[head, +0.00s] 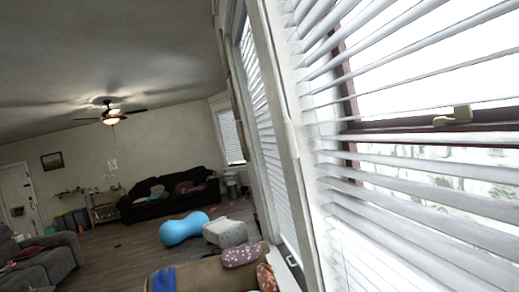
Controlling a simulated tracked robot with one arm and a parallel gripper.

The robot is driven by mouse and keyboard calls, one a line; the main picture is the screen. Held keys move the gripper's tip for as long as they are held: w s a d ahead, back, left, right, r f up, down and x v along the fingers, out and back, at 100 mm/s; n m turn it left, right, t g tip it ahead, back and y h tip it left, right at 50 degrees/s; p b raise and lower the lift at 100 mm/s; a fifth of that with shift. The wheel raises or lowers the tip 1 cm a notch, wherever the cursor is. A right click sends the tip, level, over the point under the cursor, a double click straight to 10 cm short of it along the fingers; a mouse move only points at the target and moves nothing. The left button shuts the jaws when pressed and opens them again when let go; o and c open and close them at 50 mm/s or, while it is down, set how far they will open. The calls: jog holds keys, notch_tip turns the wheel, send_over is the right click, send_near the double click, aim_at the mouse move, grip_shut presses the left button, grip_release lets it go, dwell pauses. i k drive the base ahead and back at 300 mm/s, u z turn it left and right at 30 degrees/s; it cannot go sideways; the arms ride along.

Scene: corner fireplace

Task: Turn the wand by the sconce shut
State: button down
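White slatted blinds (400,190) cover the window close on the right. Their slats stand apart, and bright daylight and greenery show between them. A second blind (258,90) hangs in a narrower window just left of it. A thin pale upright piece (291,138) runs along the white frame between the two windows; I cannot tell whether it is a wand. I make out no sconce. My gripper is not in view.
A tan couch (205,272) with cushions stands below the windows. Beyond lie a blue peanut-shaped ball (183,229), a grey ottoman (225,232) and a dark sofa (170,194). A grey armchair (45,258) is at left. Wood floor (125,262) is open between them.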

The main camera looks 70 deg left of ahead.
aim_at(287, 124)
jog(key=k, duration=0.8)
jog(key=u, duration=1.3)
jog(key=i, duration=0.5)
jog(key=z, duration=0.15)
jog(key=k, duration=0.5)
jog(key=z, duration=0.85)
jog(key=i, duration=1.15)
jog(key=u, duration=0.1)
